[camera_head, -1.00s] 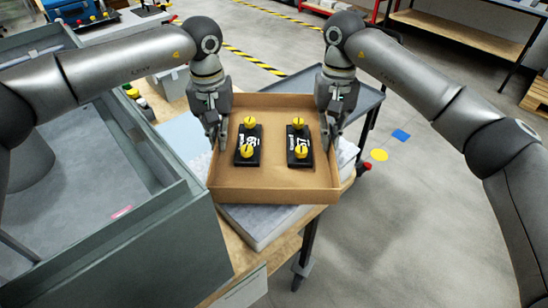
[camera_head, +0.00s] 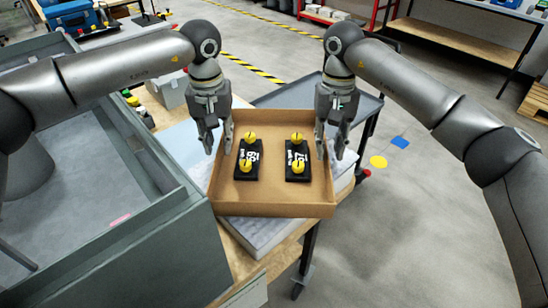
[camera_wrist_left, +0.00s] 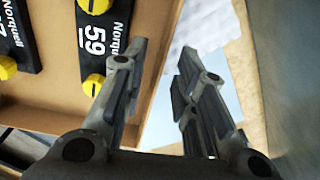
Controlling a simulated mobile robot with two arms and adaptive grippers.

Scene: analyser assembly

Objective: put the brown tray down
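The brown tray (camera_head: 272,210) rests on a pale slab on the table, in the middle of the head view. It holds two black cases with yellow knobs, a left one (camera_head: 247,158) and a right one (camera_head: 296,160). My left gripper (camera_head: 217,142) is at the tray's left wall with its fingers apart. In the left wrist view, the fingers (camera_wrist_left: 160,70) stand on either side of the tray wall (camera_wrist_left: 158,65) with a gap. My right gripper (camera_head: 330,146) is at the right wall, its fingers also apart on either side of it.
The pale slab (camera_head: 252,232) sticks out under the tray on the wooden table (camera_head: 232,262). A large grey bin (camera_head: 150,245) stands close on the left. A dark grey cart tray (camera_head: 365,103) is behind on the right.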

